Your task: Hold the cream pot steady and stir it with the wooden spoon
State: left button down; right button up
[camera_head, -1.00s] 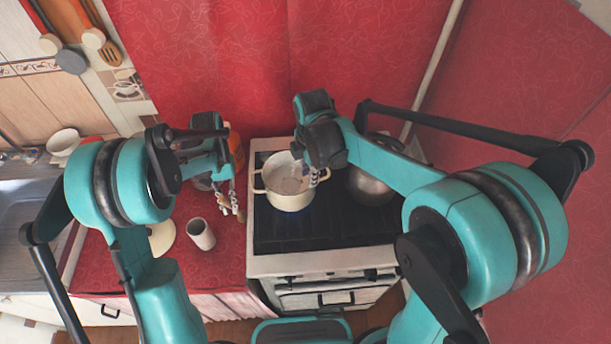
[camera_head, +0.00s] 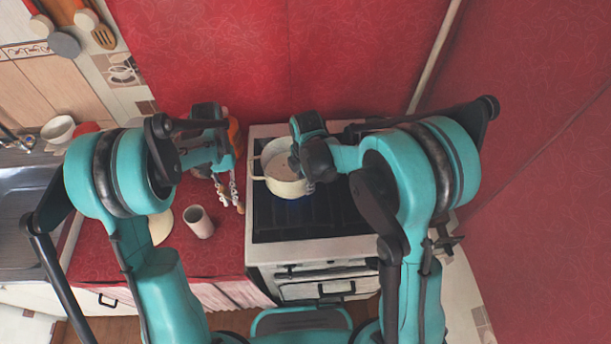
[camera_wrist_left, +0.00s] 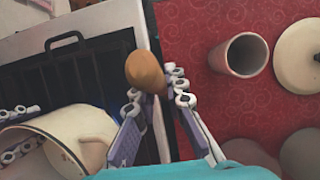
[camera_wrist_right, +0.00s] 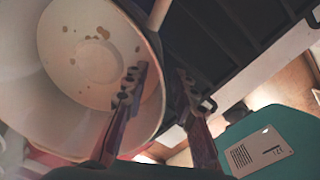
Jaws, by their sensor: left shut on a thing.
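The cream pot (camera_head: 287,187) stands on the left part of the stove, its inside spotted with brown. It also shows in the left wrist view (camera_wrist_left: 62,135) and large in the right wrist view (camera_wrist_right: 85,85). My right gripper (camera_wrist_right: 163,75) is at the pot's right side, fingers apart, one finger over the pot's inside and the other outside the rim. I see no firm grip on the wall. My left gripper (camera_wrist_left: 152,88) is shut on the wooden spoon (camera_wrist_left: 146,72), its brown oval end showing beyond the fingertips. This gripper is left of the pot, over the red counter.
The dark stove top (camera_head: 330,215) is free right of and in front of the pot. A pale cup (camera_head: 199,222) stands on the red counter (camera_head: 205,265), with a cream round lid (camera_head: 161,225) beside it. A sink (camera_head: 25,195) lies far left.

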jog(key=shift+f, duration=0.4)
grip_shut()
